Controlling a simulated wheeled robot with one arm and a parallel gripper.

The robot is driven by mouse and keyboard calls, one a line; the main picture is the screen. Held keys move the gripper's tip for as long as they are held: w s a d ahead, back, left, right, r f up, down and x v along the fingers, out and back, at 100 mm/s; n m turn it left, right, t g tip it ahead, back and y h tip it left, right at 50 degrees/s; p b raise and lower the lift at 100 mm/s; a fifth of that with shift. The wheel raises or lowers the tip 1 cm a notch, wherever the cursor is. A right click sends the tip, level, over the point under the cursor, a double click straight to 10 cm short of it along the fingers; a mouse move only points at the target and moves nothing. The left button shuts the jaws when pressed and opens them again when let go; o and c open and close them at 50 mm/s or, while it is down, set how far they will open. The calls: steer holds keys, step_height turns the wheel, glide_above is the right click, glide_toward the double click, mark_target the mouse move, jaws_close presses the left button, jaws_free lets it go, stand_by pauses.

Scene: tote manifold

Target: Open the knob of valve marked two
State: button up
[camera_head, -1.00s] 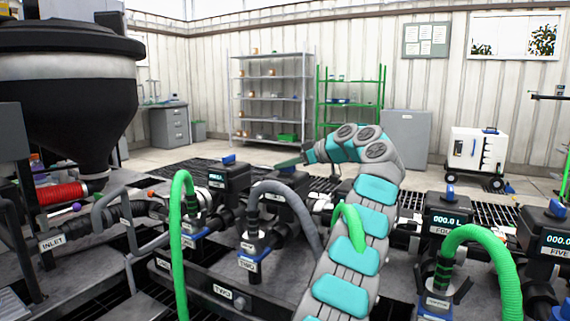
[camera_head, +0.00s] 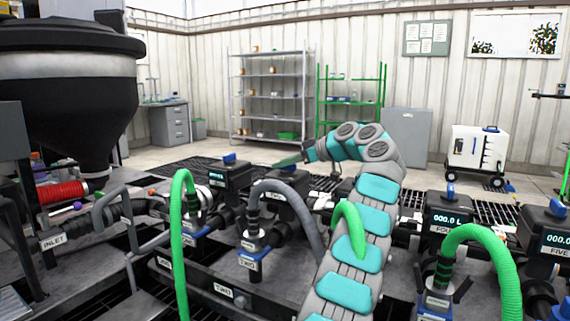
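The valve unit marked two (camera_head: 279,198) is a dark box in the middle of the manifold. Its label (camera_head: 247,264) reads TWO below the grey hose. A small blue knob (camera_head: 287,170) shows on top of the unit, partly hidden. My gripper (camera_head: 287,162) is at the end of my grey and teal arm, right over this knob and pointing left. It is small and seen from the side, so I cannot tell whether its fingers are open, or whether they touch the knob.
A neighbouring valve unit with a blue knob (camera_head: 229,157) stands close to the left. Units four (camera_head: 446,220) and five (camera_head: 551,240) stand to the right. A grey hose (camera_head: 290,197) and green hoses (camera_head: 177,240) arch up in front. A black hopper (camera_head: 70,90) fills the left.

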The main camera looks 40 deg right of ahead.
steer(key=shift+a, duration=0.1)
stand_by(0.5)
steer(key=shift+m+t+h+b, duration=0.3)
steer(key=shift+m+h+b, duration=0.85)
steer(key=shift+h, duration=0.15)
